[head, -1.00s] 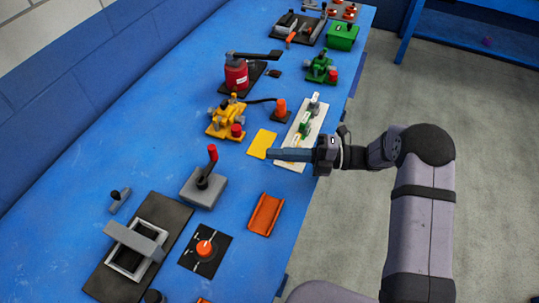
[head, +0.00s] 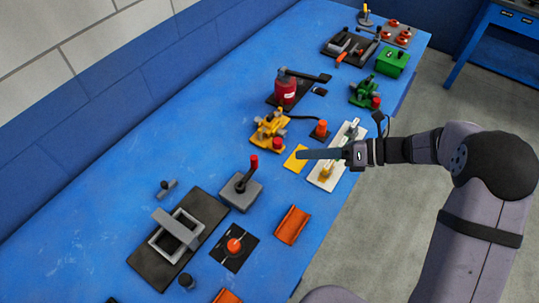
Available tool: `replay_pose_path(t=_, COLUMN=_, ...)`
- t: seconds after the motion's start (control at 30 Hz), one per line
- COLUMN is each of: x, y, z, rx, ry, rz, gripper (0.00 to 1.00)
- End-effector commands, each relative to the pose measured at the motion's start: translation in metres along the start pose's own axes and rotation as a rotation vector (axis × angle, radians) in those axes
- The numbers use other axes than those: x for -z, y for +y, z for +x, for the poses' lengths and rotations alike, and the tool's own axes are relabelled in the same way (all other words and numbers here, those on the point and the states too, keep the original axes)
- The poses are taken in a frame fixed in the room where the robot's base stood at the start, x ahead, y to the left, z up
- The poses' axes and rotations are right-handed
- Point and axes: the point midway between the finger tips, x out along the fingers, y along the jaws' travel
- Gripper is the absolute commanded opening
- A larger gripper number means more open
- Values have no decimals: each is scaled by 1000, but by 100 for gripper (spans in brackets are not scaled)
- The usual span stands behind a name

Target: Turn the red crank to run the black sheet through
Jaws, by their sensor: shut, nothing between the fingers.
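A yellow machine (head: 268,129) stands on the blue bench with a red knob (head: 277,143) at its near right side, which looks like a crank handle. A green machine (head: 363,91) further back also has a red knob (head: 376,102). I cannot tell for sure which one is the task's red crank. A small black piece (head: 320,91) lies beside the red press; I cannot tell whether it is the black sheet. My gripper (head: 300,154) is shut and empty. In the picture its tip overlaps the yellow card (head: 292,164), just right of the yellow machine's red knob.
A white strip (head: 318,180) with small parts lies partly behind my gripper. The bench's left side is mostly clear.

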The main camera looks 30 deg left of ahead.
Motion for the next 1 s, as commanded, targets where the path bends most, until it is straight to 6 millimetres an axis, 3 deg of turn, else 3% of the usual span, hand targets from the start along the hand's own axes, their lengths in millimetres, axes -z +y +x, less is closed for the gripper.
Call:
replay_pose_path(t=0.2, x=20, y=-29, z=-1, rx=101, ry=85, rz=-426, gripper=0)
replay_pose_path(t=0.4, x=22, y=-40, z=-2, rx=129, ry=122, rz=-669, gripper=0)
replay_pose_path(t=0.77, x=22, y=-40, z=0, rx=125, ry=126, rz=-747, gripper=0)
replay_pose_path(t=1.0, x=23, y=-42, z=21, rx=122, ry=126, rz=-744, gripper=0)
